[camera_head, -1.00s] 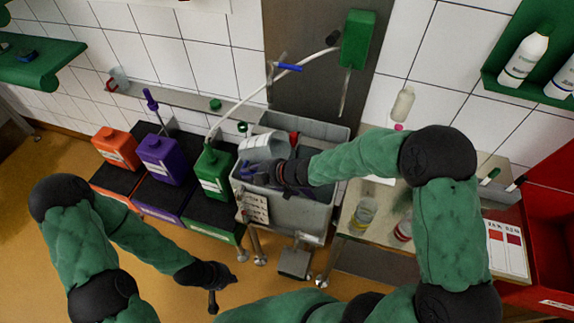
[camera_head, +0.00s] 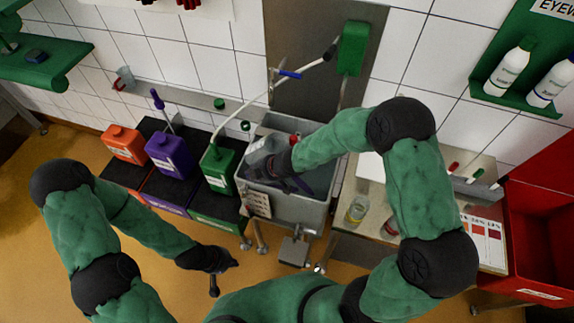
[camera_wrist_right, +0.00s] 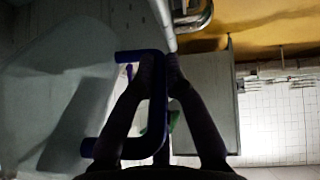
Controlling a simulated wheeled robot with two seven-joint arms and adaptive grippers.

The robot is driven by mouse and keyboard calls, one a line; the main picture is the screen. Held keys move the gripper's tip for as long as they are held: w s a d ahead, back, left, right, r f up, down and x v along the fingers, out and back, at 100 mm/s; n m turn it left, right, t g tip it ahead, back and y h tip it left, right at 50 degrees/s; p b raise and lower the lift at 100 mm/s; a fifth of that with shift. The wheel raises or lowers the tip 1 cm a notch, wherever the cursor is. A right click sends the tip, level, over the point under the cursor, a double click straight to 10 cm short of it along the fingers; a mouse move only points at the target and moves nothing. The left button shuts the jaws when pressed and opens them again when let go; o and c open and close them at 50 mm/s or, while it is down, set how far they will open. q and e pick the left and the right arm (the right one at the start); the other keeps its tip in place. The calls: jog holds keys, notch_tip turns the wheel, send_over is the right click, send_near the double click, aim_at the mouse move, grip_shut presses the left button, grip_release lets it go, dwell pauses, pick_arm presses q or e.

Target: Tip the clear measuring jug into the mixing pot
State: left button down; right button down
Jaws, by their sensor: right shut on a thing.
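The clear measuring jug (camera_head: 258,151) is in the grey sink basin's mouth in the head view, partly hidden by my right gripper (camera_head: 280,172). In the right wrist view, the right gripper's fingers (camera_wrist_right: 158,68) close on the jug's blue handle (camera_wrist_right: 100,147), and a pale, see-through wall (camera_wrist_right: 55,95) fills the left side. The jug looks tilted in the head view; its contents cannot be made out. My left gripper (camera_head: 224,275) is open and empty over the floor at lower left. I cannot pick out a mixing pot in either view.
The grey sink basin (camera_head: 318,212) stands against the tiled wall. Green (camera_head: 217,168), purple (camera_head: 170,155) and orange (camera_head: 123,143) canisters stand to its left. A side table with a small jar (camera_head: 356,209) and a red bin (camera_head: 545,245) are to the right.

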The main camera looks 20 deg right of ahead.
jog(key=shift+r+g+h+p, duration=0.3)
jog(key=shift+r+p, duration=0.1)
jog(key=shift+p, duration=0.75)
jog(key=r+p, duration=0.1)
jog(key=p, duration=0.2)
jog(key=a+r+g+h+p, duration=0.1)
jog(key=p, duration=0.3)
jog(key=shift+w+r, duration=0.1)
jog(key=shift+w, duration=0.1)
jog(key=a+r+m+g+h+p, duration=0.1)
jog(key=g+h+p, duration=0.1)
jog(key=p, duration=1.1)
jog(key=shift+a, duration=0.2)
jog(key=shift+s+a+r+m+g+h+p, duration=0.15)
jog(key=shift+a+g+h+p, duration=0.2)
jog(key=shift+h+p, duration=0.3)
jog(key=shift+s+a+f+m+g+h+p, duration=0.1)
jog(key=shift+m+g+h+p, duration=0.05)
jog(key=shift+g+h+p, duration=0.45)
